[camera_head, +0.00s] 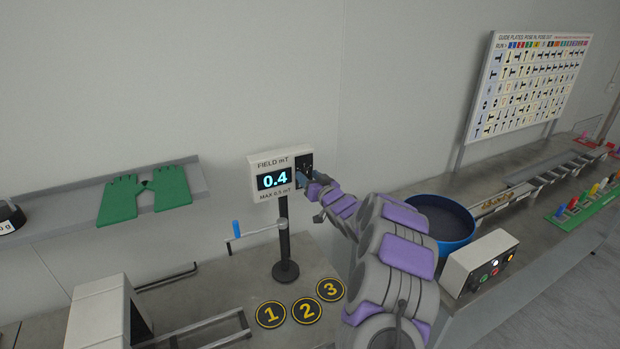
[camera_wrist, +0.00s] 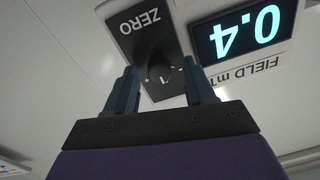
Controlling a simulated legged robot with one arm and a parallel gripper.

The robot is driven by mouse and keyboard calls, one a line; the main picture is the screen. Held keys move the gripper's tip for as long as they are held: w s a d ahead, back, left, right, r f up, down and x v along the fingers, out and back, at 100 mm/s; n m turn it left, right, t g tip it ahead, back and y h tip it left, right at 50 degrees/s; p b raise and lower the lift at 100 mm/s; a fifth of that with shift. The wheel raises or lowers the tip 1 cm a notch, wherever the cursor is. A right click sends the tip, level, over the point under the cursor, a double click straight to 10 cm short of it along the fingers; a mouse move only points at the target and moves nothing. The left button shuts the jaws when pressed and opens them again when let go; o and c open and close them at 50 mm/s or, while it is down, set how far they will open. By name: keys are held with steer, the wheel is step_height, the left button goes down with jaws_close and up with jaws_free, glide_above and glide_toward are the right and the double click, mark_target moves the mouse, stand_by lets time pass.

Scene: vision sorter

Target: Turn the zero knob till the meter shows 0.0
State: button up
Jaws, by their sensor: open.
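The field meter (camera_head: 272,164) stands on a dark post at the back of the bench, and its display (camera_head: 275,181) reads 0.4. The display also shows upside down in the wrist view (camera_wrist: 240,33). The zero knob (camera_wrist: 160,74) is a dark round knob on a black panel marked ZERO, with plus and minus marks beside it. In the head view my gripper mostly hides the knob. My gripper (camera_wrist: 160,84) is open, with one finger on each side of the knob. I cannot tell whether the fingers touch it.
A blue-handled crank (camera_head: 237,229) sticks out left of the post. Numbered discs (camera_head: 304,310) lie on the bench in front. A blue bowl (camera_head: 460,240) and a button box (camera_head: 478,262) stand to the right of my arm. Green gloves (camera_head: 146,194) lie on the shelf at left.

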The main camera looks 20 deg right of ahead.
steer(key=shift+w+a, duration=0.1)
steer(key=shift+c, duration=0.2)
steer(key=shift+d, duration=0.35)
steer(key=c, duration=0.5)
steer(key=shift+a, duration=0.2)
jaws_close()
